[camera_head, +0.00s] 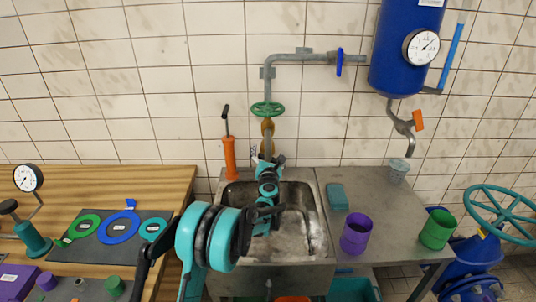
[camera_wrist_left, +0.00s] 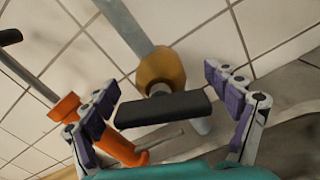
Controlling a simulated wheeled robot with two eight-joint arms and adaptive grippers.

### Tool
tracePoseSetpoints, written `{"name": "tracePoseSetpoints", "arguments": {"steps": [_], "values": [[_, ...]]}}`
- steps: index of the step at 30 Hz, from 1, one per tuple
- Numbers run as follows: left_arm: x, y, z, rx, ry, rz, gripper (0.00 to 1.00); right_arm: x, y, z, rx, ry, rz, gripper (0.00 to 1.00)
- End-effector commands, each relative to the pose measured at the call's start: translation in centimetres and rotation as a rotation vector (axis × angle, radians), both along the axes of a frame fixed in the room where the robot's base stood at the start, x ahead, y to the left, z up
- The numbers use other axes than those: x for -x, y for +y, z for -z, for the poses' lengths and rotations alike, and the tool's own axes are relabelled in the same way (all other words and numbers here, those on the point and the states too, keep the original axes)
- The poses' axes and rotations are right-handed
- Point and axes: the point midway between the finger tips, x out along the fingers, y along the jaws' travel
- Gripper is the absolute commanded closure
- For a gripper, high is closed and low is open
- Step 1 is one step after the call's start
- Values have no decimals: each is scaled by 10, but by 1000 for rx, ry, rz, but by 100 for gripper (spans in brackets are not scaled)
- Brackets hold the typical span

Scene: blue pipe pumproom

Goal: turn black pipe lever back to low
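The black pipe lever (camera_wrist_left: 162,108) shows in the left wrist view as a dark flat bar lying crosswise in front of the brass valve body (camera_wrist_left: 160,68) on the grey pipe. The brass valve also shows in the head view (camera_head: 267,127), below a green handwheel. The lever cannot be made out in the head view, where my gripper covers that area. My left gripper (camera_wrist_left: 163,98) is open, one purple-padded finger on each side of the lever, with gaps at both ends. In the head view my left gripper (camera_head: 268,160) is at the pipe above the sink. My right gripper is not in view.
An orange pump (camera_head: 230,155) with a black handle stands left of the pipe. The sink (camera_head: 300,235) lies below my arm. The right counter holds a teal sponge (camera_head: 337,197), a purple cup (camera_head: 355,235) and a green cup (camera_head: 437,230). A blue tank (camera_head: 400,60) hangs upper right.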

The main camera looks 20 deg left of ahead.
Motion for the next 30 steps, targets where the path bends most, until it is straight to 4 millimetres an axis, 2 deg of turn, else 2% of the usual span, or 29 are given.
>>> {"name": "tracePoseSetpoints", "arguments": {"steps": [1,4,5,17,30], "values": [[0,0,0,0,0,0,31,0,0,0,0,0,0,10],[0,0,0,0,0,0,58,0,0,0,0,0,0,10],[0,0,0,0,0,0,62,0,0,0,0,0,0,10],[0,0,0,-48,14,0,63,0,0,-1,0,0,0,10],[-1,-1,0,-369,106,0,64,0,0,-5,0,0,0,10]]}}
